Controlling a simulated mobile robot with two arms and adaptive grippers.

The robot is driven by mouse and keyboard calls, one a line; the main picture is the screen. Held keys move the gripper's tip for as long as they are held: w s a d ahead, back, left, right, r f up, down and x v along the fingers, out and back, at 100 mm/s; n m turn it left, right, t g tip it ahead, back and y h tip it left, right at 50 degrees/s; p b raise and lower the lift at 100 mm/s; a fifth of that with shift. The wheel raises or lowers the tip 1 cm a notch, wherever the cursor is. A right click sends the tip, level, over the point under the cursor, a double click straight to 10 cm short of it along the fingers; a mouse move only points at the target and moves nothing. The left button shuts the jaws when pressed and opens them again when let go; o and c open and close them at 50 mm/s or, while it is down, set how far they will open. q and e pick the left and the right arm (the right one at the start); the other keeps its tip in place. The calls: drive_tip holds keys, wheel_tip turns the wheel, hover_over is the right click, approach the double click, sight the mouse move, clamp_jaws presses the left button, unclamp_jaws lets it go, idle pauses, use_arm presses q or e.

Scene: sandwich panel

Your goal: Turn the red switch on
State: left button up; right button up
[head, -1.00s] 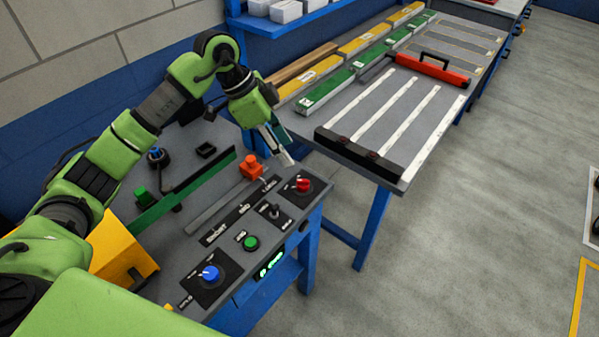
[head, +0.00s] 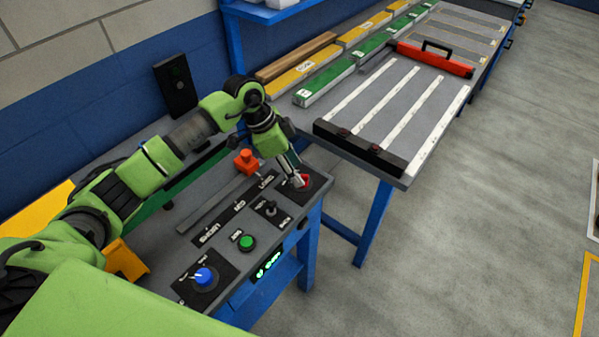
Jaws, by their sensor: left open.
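The red switch (head: 304,181) is a rotary knob on a black plate at the far right corner of the control panel (head: 225,263). My left gripper (head: 297,180) is open and points down at the red switch, with its fingertips at the knob. The fingers partly cover the knob, so I cannot tell whether they touch it or which way it is turned. My right gripper is not in view.
Near the gripper are an orange-red block-like part (head: 246,161) and a small black switch (head: 270,208). A green button (head: 247,243) and a blue knob (head: 204,277) sit nearer. A table with white strips (head: 385,107) stands behind.

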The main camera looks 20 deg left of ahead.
use_arm(q)
drive_tip(key=shift+x, duration=1.2)
drive_tip(key=shift+d+f, duration=0.15)
drive_tip(key=shift+f, duration=0.3)
drive_tip(key=c, duration=1.1)
